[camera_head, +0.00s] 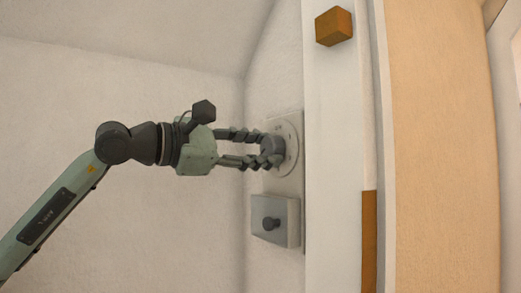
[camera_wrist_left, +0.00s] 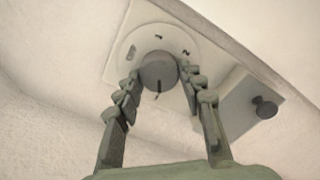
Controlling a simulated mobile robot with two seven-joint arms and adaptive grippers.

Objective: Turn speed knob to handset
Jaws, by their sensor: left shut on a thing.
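The speed knob (camera_head: 271,146) is a dark grey round knob on a pale round dial (camera_head: 293,139) fixed to a plate on the wall. My left gripper (camera_head: 266,149) comes in from the left and is shut on the knob, with a finger on either side of it. In the left wrist view the knob (camera_wrist_left: 158,71) sits between the fingertips, with a dark pointer mark below its middle. Marks on the dial (camera_wrist_left: 148,40) show there, including what look like a 1 and a 2; I cannot read the handset mark. My right gripper is out of view.
A grey box with a small dark knob (camera_head: 271,223) is mounted beside the dial, below it in the head view. An orange-brown block (camera_head: 333,27) and a brown panel (camera_head: 369,240) lie to the right. The wall left of the dial is bare.

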